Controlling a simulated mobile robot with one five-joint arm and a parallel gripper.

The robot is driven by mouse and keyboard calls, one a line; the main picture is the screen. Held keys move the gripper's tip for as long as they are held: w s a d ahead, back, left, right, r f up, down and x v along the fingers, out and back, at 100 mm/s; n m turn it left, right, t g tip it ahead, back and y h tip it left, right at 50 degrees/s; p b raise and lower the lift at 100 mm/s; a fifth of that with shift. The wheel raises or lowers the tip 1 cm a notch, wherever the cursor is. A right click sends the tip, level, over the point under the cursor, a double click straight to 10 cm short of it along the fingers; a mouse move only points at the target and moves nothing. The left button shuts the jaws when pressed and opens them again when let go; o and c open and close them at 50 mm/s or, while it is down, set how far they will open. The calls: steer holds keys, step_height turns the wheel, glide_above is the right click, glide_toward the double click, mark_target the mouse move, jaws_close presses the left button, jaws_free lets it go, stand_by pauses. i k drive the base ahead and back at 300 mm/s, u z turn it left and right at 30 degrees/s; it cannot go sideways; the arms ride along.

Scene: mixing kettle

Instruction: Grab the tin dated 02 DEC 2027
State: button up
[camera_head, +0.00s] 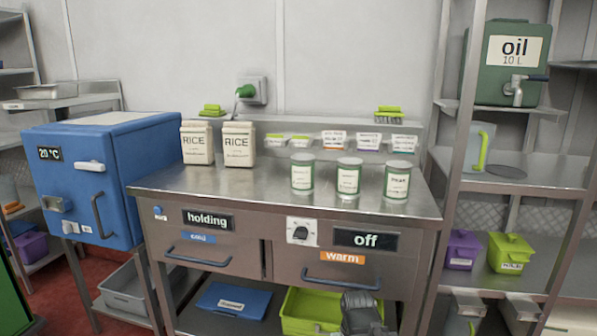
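Three tins stand upright in a row on the steel counter (245,187): a left tin (302,175), a middle tin (349,178) and a right tin (397,181). Each has a pale lid and a white label with green. The label print is too small to read, so I cannot tell which tin bears 02 DEC 2027. My gripper (361,311) shows as a dark grey shape at the bottom edge, below the counter and in front of a green bin. It is well apart from the tins. Its fingers cannot be made out.
Two RICE packs (239,145) stand left of the tins. Small labelled tubs (334,139) line the ledge behind them. Drawers with handles (343,284) front the counter. A blue box (105,180) stands left; a shelf rack with an oil container (512,62) stands right. The counter's front left is clear.

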mark_target(302, 164)
steer(key=u, duration=0.4)
steer(key=k, duration=1.3)
steer(key=u, duration=1.15)
steer(key=i, duration=1.5)
steer(key=z, duration=0.35)
